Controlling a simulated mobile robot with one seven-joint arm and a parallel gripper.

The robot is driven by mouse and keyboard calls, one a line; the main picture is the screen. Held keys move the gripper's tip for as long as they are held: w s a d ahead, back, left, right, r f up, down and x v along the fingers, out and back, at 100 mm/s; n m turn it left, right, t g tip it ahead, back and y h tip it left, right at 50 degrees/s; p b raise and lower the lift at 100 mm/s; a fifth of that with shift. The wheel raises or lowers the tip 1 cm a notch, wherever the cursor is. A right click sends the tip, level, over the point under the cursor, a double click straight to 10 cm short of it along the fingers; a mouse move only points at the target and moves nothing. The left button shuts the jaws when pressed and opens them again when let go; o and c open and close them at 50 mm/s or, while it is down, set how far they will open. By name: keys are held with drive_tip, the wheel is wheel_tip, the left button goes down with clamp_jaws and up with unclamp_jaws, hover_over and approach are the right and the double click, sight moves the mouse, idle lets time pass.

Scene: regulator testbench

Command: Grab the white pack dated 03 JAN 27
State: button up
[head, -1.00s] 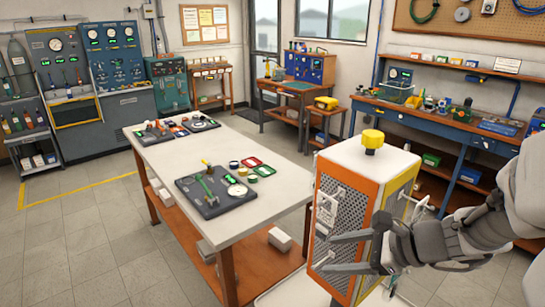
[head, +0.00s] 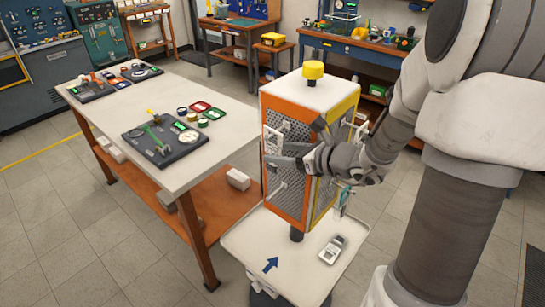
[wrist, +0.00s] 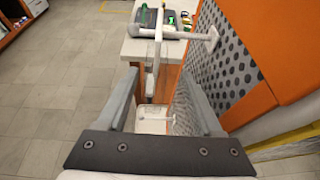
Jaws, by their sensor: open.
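The orange and yellow rack (head: 300,92) has a perforated panel on its left face. A thin white hanging item (head: 274,138), possibly a pack, is held off this panel on a white peg. In the wrist view the white item (wrist: 158,42) shows nearly edge-on, and no date can be read. My gripper (head: 272,154) is open beside the left panel, close to the white item's lower part. In the wrist view my gripper (wrist: 165,90) has one finger on each side, with the white item beyond and between them. Nothing is gripped.
A worktable (head: 225,103) with a dark tool tray (head: 165,143) stands left of the rack. The rack rises from a white base tray (head: 250,236), which carries a blue arrow and a small grey-white device (head: 332,250). A lower peg (head: 280,188) sticks out below my fingers.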

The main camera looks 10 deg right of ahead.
sight(264, 153)
drive_tip(key=shift+s+a+f+x, duration=0.1)
drive_tip(key=shift+x, duration=1.4)
drive_tip(key=shift+s+a+f+x, duration=0.1)
drive_tip(key=shift+s+x, duration=0.05)
drive_tip(key=shift+x, duration=1.4)
clamp_jaws()
